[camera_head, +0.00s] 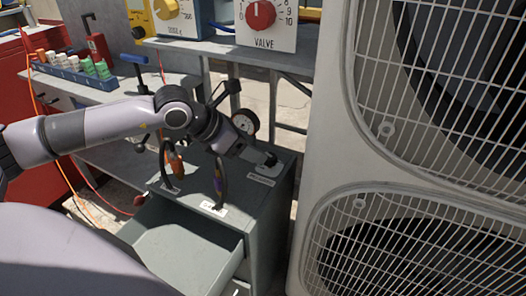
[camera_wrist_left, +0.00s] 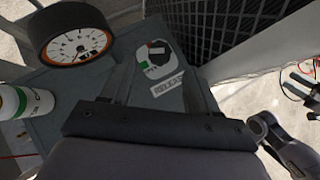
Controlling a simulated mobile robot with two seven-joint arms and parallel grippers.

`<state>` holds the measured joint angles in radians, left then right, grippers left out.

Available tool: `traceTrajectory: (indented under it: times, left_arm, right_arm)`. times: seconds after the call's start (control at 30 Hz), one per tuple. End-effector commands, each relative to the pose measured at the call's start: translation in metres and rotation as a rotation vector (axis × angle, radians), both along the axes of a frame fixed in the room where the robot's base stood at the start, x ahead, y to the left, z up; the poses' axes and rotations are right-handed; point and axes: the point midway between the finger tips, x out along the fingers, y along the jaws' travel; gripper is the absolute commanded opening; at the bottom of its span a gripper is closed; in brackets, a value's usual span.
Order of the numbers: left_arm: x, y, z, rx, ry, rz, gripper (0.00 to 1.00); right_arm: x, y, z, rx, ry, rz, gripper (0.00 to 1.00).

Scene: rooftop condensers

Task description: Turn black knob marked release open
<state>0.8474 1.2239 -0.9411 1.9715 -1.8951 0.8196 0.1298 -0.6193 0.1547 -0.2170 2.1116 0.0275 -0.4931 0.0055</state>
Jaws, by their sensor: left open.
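The RELEASE label (camera_wrist_left: 168,84) lies on the grey cabinet top in the left wrist view. Just beyond it is a small pale plate with a dark knob (camera_wrist_left: 156,60) and a green mark. In the head view the knob (camera_head: 268,160) sits at the back right of the cabinet top, behind its label (camera_head: 262,180). My left gripper (camera_head: 244,148) reaches in from the left, above the cabinet top and close to the knob's left. It is open, with nothing seen between its fingers. Contact with the knob cannot be told. My right gripper is out of view.
A round gauge (camera_head: 245,122) stands behind the gripper. Dark handles (camera_head: 219,185) rise from the cabinet top to the left. The drawer (camera_head: 185,250) is pulled out in front. A large condenser unit (camera_head: 340,150) closes off the right side.

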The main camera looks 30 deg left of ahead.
Motion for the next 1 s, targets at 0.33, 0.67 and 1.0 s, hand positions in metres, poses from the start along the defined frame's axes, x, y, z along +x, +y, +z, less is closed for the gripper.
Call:
traceTrajectory:
  times: [0.33, 0.67, 1.0]
  left_arm:
    - [0.029, -0.018, -0.034, 0.000, 0.000, 0.001, 0.60]
    - [0.033, -0.021, -0.039, 0.002, 0.000, 0.001, 0.60]
    - [0.033, -0.021, -0.039, 0.002, 0.000, 0.001, 0.04]
  right_arm:
    - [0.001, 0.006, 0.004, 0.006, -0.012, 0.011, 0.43]
    - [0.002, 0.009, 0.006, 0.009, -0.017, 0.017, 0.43]
    - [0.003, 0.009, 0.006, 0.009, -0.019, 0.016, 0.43]
